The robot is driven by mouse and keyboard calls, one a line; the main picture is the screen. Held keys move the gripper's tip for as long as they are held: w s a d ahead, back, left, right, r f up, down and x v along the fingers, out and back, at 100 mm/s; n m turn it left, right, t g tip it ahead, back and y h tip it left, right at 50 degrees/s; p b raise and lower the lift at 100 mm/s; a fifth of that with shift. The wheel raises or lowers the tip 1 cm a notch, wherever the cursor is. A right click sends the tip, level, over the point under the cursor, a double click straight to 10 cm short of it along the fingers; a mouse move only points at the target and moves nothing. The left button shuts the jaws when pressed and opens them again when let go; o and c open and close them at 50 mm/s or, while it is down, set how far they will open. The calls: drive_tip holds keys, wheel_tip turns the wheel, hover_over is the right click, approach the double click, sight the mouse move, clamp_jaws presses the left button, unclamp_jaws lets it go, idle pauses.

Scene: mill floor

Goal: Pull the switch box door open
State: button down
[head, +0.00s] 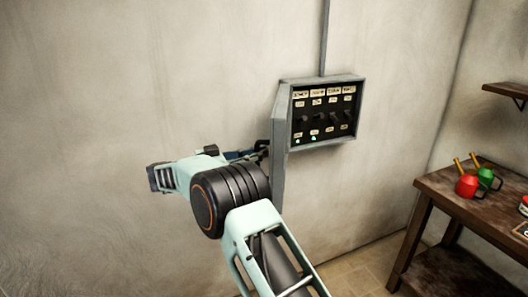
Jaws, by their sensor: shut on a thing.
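The grey switch box (361,90) is fixed to the wall, and its front stands open. Inside is a dark panel (322,116) with several labelled switches and two small green lights near its lower left. The switch box door (279,165) is swung out on the left side of the box and shows nearly edge-on. My gripper (263,151) is at the left of the door, shut on it. The fingertips and the exact spot they hold are mostly hidden by my wrist and the door.
A grey conduit (325,38) runs up the wall from the box. The wall left of the box is bare.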

drive_tip(key=shift+a+f, duration=0.2)
drive_tip(key=shift+a, duration=0.2)
drive_tip(key=c, duration=2)
unclamp_jaws()
drive_tip(key=shift+s+a+r, duration=0.15)
drive_tip(key=shift+s, duration=0.05)
drive_tip(key=shift+w+d, duration=0.1)
drive_tip(key=shift+d, duration=0.1)
drive_tip(key=v, duration=1.2)
drive_tip(key=shift+r, duration=0.1)
